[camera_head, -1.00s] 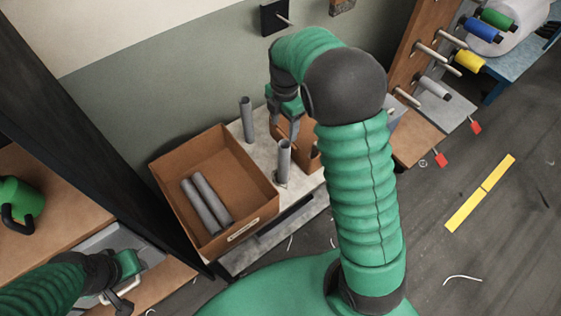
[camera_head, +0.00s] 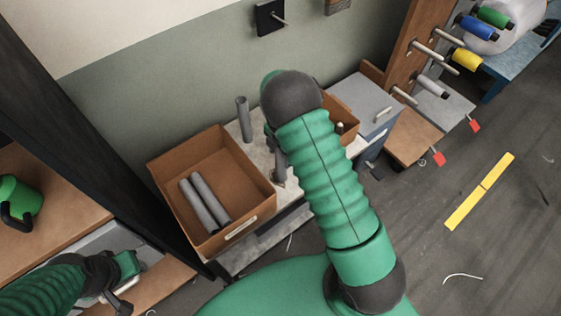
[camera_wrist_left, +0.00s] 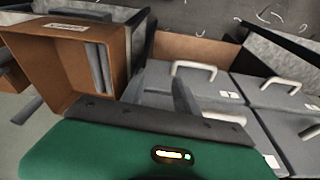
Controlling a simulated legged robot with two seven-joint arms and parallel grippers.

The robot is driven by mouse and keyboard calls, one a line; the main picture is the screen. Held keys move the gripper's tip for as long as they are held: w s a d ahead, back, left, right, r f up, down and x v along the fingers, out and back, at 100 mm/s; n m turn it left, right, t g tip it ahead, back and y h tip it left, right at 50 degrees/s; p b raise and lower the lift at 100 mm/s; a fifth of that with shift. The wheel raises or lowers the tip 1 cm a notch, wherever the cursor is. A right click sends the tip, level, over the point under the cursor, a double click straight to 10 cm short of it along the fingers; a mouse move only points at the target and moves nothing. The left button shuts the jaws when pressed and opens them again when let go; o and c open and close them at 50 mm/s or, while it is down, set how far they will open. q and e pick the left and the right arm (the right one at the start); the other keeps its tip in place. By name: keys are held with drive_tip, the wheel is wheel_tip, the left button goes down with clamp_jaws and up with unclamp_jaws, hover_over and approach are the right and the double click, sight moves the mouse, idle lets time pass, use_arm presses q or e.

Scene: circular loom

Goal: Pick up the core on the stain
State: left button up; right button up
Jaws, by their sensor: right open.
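A grey core (camera_head: 280,169) stands on the pale bench top. My right arm covers part of it, and I cannot make out a stain at its foot. Another grey core (camera_head: 244,119) stands upright further back on the bench. My right gripper (camera_head: 272,143) is beside or just above the nearer core, mostly hidden behind my own wrist; it is open, and contact cannot be seen. My left gripper (camera_head: 122,295) is low at the left, over grey drawers; in the left wrist view its fingers (camera_wrist_left: 160,90) look apart and empty.
A cardboard box (camera_head: 168,157) with two lying cores (camera_head: 205,202) stands left of the standing cores. A smaller box (camera_head: 343,108) and a grey cabinet (camera_head: 365,100) are to the right. A peg rack (camera_head: 408,60) with spools is further right.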

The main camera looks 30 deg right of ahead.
drive_tip(key=shift+d, duration=0.1)
drive_tip(key=shift+c, duration=0.4)
drive_tip(key=shift+c, duration=1.3)
clamp_jaws()
drive_tip(key=shift+r, duration=0.15)
drive_tip(key=s+r+b, duration=0.1)
drive_tip(key=s+r, duration=0.1)
drive_tip(key=s, duration=0.6)
drive_tip(key=s+r, duration=0.3)
drive_tip(key=s, duration=0.5)
drive_tip(key=shift+d+b, duration=0.25)
drive_tip(key=shift+b, duration=0.1)
